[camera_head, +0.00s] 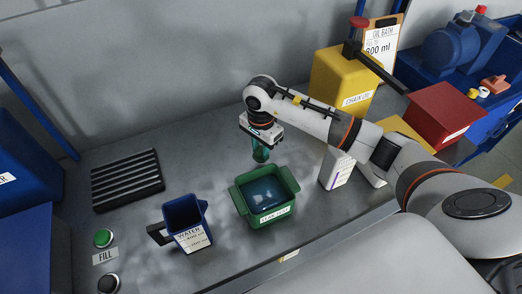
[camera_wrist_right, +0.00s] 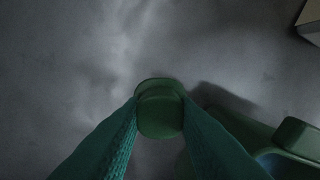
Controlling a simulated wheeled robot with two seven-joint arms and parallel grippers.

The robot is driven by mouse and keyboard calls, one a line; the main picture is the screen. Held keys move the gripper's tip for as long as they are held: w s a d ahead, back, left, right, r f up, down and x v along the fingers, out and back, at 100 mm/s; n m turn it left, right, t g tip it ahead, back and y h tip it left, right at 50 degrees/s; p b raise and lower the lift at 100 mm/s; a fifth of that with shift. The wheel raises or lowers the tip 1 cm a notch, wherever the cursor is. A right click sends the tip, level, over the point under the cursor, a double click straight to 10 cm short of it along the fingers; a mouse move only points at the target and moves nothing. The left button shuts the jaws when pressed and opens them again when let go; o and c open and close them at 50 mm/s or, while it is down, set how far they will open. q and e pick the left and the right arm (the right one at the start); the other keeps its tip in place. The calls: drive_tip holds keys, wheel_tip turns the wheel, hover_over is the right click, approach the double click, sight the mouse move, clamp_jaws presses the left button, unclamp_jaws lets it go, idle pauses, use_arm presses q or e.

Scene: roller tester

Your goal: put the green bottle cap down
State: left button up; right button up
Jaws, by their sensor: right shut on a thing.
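The green bottle cap (camera_wrist_right: 160,112) is between the two teal fingers of my right gripper (camera_wrist_right: 160,125) in the right wrist view. In the head view, my right gripper (camera_head: 260,152) points down above the bench, just behind the green tub. The cap is small and hard to make out there. In the wrist view, grey bench surface shows around the cap, and the gap beneath it cannot be judged exactly. My left gripper is not in view.
The green tub (camera_head: 242,208) with dark liquid stands close in front. A blue water jug (camera_head: 183,222) is at its left, a white box (camera_head: 337,168) at its right. A black ribbed rack (camera_head: 127,181) lies far left. A yellow chain oil container (camera_head: 341,82) stands behind. Bench behind the tub is clear.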

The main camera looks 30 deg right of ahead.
wheel_tip(320, 180, down, 2)
drive_tip(key=shift+f, duration=0.2)
drive_tip(key=o, duration=1)
drive_tip(key=shift+r, duration=0.1)
